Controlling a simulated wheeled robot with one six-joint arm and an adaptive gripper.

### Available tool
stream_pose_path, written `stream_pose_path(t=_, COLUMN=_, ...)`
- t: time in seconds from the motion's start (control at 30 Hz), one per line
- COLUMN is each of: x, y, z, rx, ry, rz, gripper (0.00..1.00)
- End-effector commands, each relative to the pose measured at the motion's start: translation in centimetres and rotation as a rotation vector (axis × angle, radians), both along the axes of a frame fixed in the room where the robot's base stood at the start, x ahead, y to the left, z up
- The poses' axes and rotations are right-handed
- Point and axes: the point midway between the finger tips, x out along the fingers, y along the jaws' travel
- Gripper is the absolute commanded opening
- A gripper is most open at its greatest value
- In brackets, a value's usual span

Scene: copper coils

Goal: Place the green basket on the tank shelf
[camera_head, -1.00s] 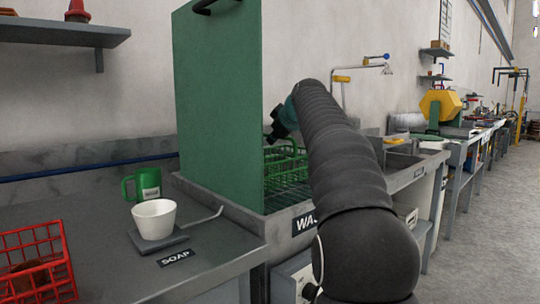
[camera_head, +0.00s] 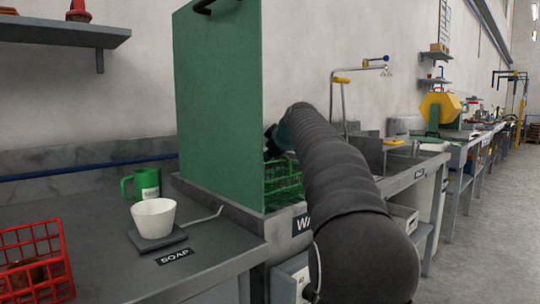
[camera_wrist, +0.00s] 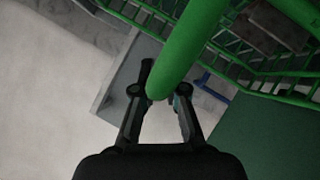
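The green basket (camera_head: 284,182) is partly seen in the head view, down in the wash tank (camera_head: 240,212), behind the tall green panel and my arm. My gripper (camera_head: 272,143) is mostly hidden there by my arm and the panel. In the wrist view, the thick green handle of the basket (camera_wrist: 180,58) runs between the two close-set fingers of my gripper (camera_wrist: 158,95), which look shut on it. The basket's lattice fills the upper right of that view. I cannot make out the tank shelf clearly.
The tall green panel (camera_head: 218,100) stands left of the basket and also shows in the wrist view (camera_wrist: 275,140). A white cup (camera_head: 153,218), a green mug (camera_head: 146,183) and a red crate (camera_head: 62,258) stand on the left bench. A tap (camera_head: 350,82) rises behind my arm.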

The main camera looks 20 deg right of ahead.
Motion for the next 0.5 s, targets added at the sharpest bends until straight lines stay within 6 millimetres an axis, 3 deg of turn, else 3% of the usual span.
stream_pose_path(t=0.03, x=-0.01, y=0.0, z=0.0, rx=0.0, ry=0.0, rz=0.0, gripper=0.23)
stream_pose_path(t=0.1, x=0.0, y=0.0, z=0.02, rx=0.0, ry=0.0, rz=0.0, gripper=0.36)
stream_pose_path(t=0.5, x=-0.37, y=-0.01, z=0.53, rx=0.0, ry=-0.001, rz=0.0, gripper=0.36)
